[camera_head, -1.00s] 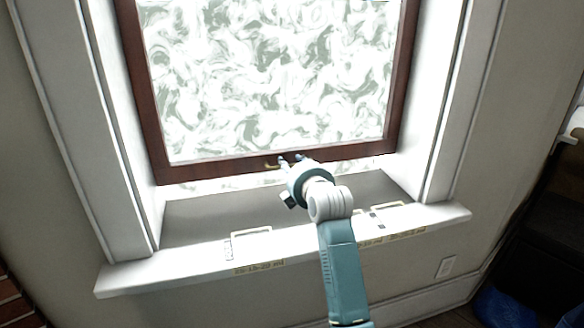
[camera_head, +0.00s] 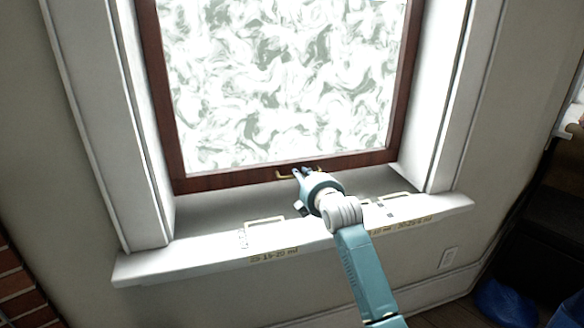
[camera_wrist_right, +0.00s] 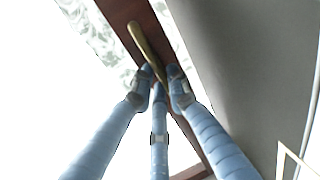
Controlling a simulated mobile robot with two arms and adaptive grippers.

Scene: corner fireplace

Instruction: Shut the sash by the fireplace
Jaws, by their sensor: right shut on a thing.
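The sash is a dark brown wooden frame (camera_head: 235,180) around a swirled, frosted pane (camera_head: 285,80), set in a white window recess. Its bottom rail lies low, close along the back of the sill, and I see no bright gap under it in the head view. A brass handle (camera_head: 284,176) is on the bottom rail; it also shows in the wrist view (camera_wrist_right: 143,40). My right gripper (camera_head: 303,174) is at the rail, its blue fingers (camera_wrist_right: 164,78) closed around the handle's end. Part of the handle is hidden by the fingers. My left gripper is not in view.
The white sill (camera_head: 200,255) juts out below the window, with pale handle-like brackets (camera_head: 265,222) and printed labels on it. White side casings (camera_head: 105,130) flank the recess. Red brick (camera_head: 20,295) is at lower left. A blue object (camera_head: 500,300) lies on the floor at right.

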